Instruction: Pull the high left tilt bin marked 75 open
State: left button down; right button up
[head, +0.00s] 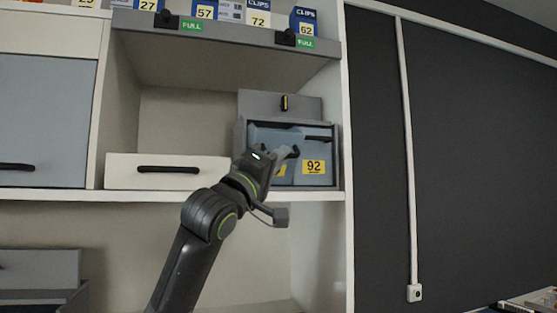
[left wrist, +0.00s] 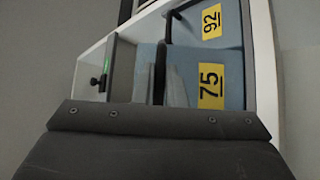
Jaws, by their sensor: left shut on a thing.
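The tilt bin marked 75 is the blue-grey left bin (head: 262,137) in a grey case on the shelf, beside the bin marked 92 (head: 312,178). Its yellow label is mostly hidden by my left gripper (head: 288,153) in the head view. In the left wrist view the 75 bin (left wrist: 225,70) lies right in front of my gripper (left wrist: 174,86), and its label reads clearly. My left gripper is shut on the 75 bin's dark handle (left wrist: 160,70). My right gripper is not in view.
A white drawer (head: 120,171) stands left of the case on the same shelf. Above hangs a grey shelf edge (head: 235,38) with green FULL tags and numbered boxes. The white upright (head: 347,215) stands close on the right.

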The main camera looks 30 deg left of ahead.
pick_arm(q)
jog(key=c, duration=1.5)
grip_release()
jog(key=shift+w+a+f, duration=0.1)
jog(key=b+v, duration=1.1)
jog(key=v, duration=0.6)
jog(key=shift+f, duration=0.15)
jog(key=shift+f, duration=0.1)
